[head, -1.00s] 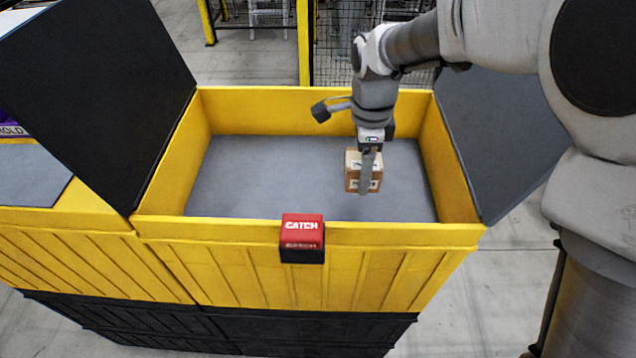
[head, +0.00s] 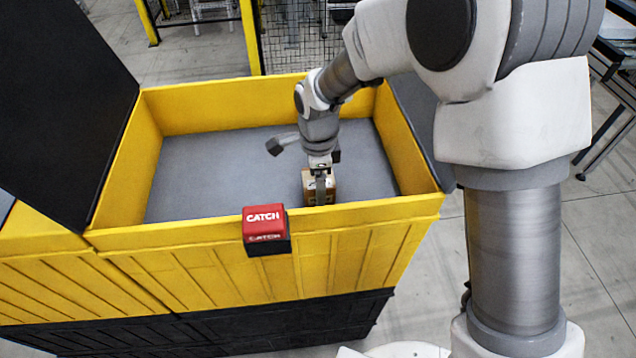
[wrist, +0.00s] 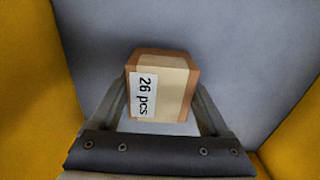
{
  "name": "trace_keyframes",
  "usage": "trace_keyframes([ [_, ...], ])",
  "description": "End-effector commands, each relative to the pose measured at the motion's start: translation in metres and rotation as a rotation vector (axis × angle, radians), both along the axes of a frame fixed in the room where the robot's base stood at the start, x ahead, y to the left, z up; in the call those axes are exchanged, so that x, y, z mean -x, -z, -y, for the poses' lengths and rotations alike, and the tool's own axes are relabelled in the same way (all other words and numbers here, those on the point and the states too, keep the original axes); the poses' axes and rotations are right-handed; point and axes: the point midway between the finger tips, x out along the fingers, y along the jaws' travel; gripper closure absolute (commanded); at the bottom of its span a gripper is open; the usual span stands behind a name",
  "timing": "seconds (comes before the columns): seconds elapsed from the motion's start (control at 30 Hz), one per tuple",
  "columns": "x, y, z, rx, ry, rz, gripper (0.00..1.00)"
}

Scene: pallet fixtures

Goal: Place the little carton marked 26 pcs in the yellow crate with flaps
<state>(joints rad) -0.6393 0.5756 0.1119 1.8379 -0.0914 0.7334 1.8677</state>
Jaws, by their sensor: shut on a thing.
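The little carton (wrist: 175,88) is brown with a pale tape band and a white label reading 26 pcs in the wrist view. It also shows in the head view (head: 329,190), partly hidden by my gripper. My gripper (head: 320,195) points down inside the yellow crate with flaps (head: 190,235), with its fingers (wrist: 160,112) on either side of the carton, shut on it. The carton is within the crate's walls, over the grey floor at the right front. I cannot tell whether its bottom touches the floor.
A red and black box marked CATCH (head: 265,229) is at the crate's front rim. Dark flaps stand open at the left (head: 60,100) and right (head: 425,125). The crate's grey floor (head: 220,175) is clear to the left.

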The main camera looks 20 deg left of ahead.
Motion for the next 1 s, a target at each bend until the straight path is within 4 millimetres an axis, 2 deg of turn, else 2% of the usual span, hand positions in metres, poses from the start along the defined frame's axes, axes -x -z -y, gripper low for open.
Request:
trace_keyframes([
  [0.23,0.0,0.005,0.0,0.0,0.001,0.001,0.85],
  [0.27,0.0,0.004,0.0,0.0,0.001,0.0,0.17],
  [0.37,0.0,0.003,0.0,0.0,0.001,0.0,0.0],
  [0.6,0.0,0.002,0.0,0.0,0.001,0.0,0.0],
  [0.73,-0.001,-0.005,0.0,-0.001,0.0,0.002,0.0],
  [0.87,-0.001,-0.028,-0.001,-0.004,0.001,0.005,0.0],
  [1.0,-0.001,-0.061,-0.001,-0.004,0.0,0.005,0.0],
])
